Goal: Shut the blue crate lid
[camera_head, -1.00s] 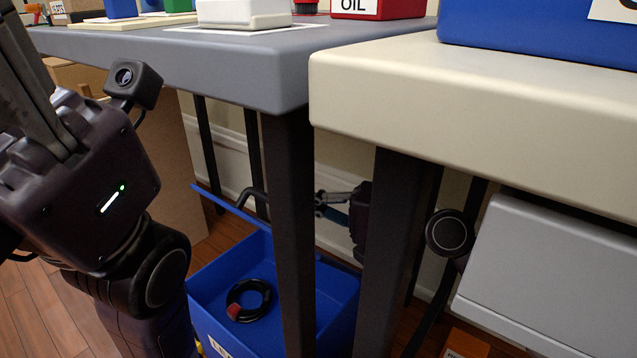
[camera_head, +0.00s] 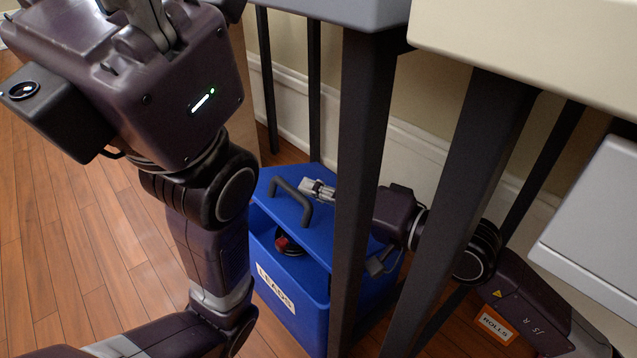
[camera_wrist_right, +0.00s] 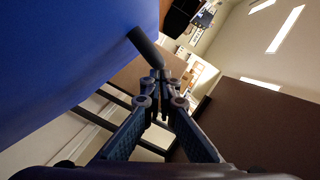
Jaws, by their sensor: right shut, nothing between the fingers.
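The blue crate (camera_head: 318,310), with a LEADS label, stands on the floor below the tables, partly behind a table leg. Its blue lid (camera_head: 262,184) is tilted over the crate, partly lowered. A gap at the front shows a black cable (camera_head: 290,253) with a red part inside. The lid has a dark handle (camera_head: 289,192). My right gripper (camera_head: 308,187) is shut and empty at the handle; contact is unclear. In the right wrist view, the shut fingertips (camera_wrist_right: 160,76) are close to the handle (camera_wrist_right: 144,46), beside the blue lid (camera_wrist_right: 75,55). My left gripper (camera_head: 148,22) is cut off at the top.
Dark table legs (camera_head: 361,170) stand in front of the crate and my right arm. Table tops (camera_head: 540,50) overhang above. The wooden floor (camera_head: 95,240) at left is clear.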

